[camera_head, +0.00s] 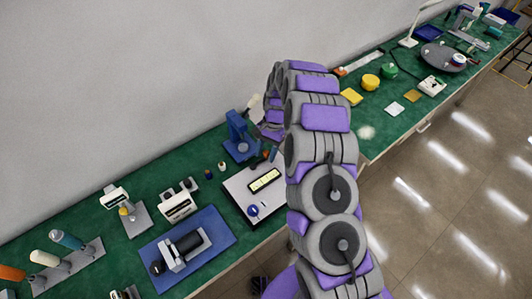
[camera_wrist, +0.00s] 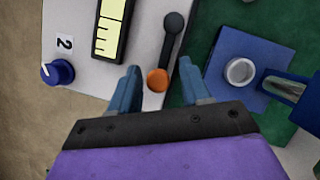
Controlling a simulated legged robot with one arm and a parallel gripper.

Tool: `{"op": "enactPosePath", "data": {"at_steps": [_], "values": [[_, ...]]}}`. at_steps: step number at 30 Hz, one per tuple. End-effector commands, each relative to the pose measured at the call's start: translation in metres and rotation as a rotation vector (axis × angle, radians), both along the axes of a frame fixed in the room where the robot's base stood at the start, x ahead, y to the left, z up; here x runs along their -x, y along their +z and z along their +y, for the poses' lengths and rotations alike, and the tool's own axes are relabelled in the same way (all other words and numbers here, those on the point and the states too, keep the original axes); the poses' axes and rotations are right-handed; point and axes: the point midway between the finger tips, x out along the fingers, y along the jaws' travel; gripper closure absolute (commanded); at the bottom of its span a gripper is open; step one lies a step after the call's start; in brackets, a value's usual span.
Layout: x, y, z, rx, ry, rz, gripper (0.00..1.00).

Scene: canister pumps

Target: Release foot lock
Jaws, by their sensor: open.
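My gripper (camera_wrist: 159,68) is open in the wrist view, its two blue fingers apart. An orange round end (camera_wrist: 157,81) of a dark lever (camera_wrist: 169,45) shows between the fingers; contact or height cannot be told. The lever's other end is a black ball. The lever lies over the right edge of a white panel (camera_wrist: 75,25), which also shows in the head view (camera_head: 240,192). No part is labelled as a foot lock, so I cannot tell for sure which part that is. In the head view my arm hides much of the gripper.
The panel has a yellow display (camera_wrist: 110,28) and a blue knob (camera_wrist: 57,71) beside a "2" label. A blue device with a white round part (camera_wrist: 240,71) is right of the fingers. A blue mat (camera_head: 215,229) with a grey fixture and several tools lie on the green bench.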

Motion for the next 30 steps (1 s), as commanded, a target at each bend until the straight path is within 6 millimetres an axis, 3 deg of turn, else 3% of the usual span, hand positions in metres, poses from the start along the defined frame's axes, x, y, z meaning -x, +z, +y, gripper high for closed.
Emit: {"op": "enactPosePath", "data": {"at_steps": [8, 23, 30], "values": [[0.0009, -0.0028, 0.0005, 0.000, 0.000, -0.001, 0.53], [0.0007, -0.0028, 0.0005, 0.000, 0.000, -0.001, 1.00], [0.0008, -0.0028, 0.0007, 0.000, 0.000, -0.001, 1.00]]}}
